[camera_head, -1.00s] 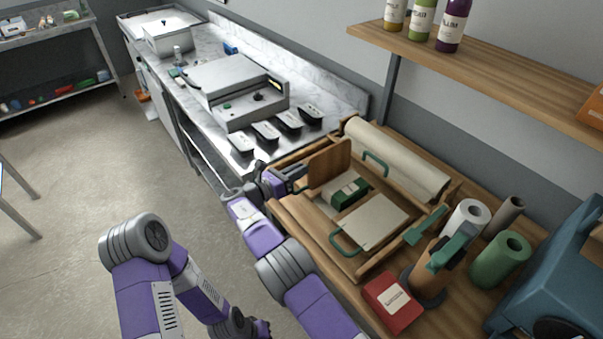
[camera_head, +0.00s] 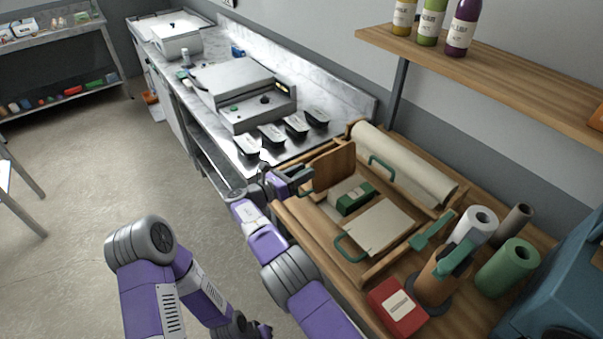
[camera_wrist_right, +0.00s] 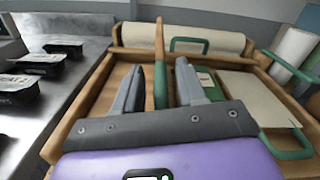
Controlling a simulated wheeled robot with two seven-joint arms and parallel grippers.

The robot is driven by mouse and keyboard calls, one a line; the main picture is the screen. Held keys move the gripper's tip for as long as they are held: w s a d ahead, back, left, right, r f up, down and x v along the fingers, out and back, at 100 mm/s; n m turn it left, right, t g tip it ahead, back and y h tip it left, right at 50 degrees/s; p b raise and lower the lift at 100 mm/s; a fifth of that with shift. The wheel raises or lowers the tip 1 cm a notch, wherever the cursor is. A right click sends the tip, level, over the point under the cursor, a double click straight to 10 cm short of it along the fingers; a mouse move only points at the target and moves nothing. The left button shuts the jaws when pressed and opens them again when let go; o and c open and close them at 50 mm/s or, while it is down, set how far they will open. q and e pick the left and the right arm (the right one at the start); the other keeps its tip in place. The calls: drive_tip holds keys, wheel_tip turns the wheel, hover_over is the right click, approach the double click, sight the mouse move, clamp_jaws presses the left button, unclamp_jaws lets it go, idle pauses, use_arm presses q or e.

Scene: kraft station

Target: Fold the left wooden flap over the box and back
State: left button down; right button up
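The left wooden flap (camera_head: 333,166) stands upright at the left side of the wooden tray, left of the green box (camera_head: 354,198). In the right wrist view the flap (camera_wrist_right: 159,42) shows edge-on, with its green handle (camera_wrist_right: 161,86) towards me. My right gripper (camera_head: 308,180) is at this handle. In the wrist view its two fingers (camera_wrist_right: 160,80) stand apart on either side of the handle, with gaps visible.
A paper roll (camera_head: 405,160) lies behind the tray. A tape dispenser (camera_head: 437,275), red box (camera_head: 397,306), and white (camera_head: 475,225) and green rolls (camera_head: 507,267) crowd the right. Black containers (camera_head: 271,135) stand on the steel counter.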

drive_tip(key=shift+a, duration=0.1)
drive_tip(key=v, duration=0.7)
drive_tip(key=shift+s, duration=0.2)
drive_tip(key=shift+a, duration=0.1)
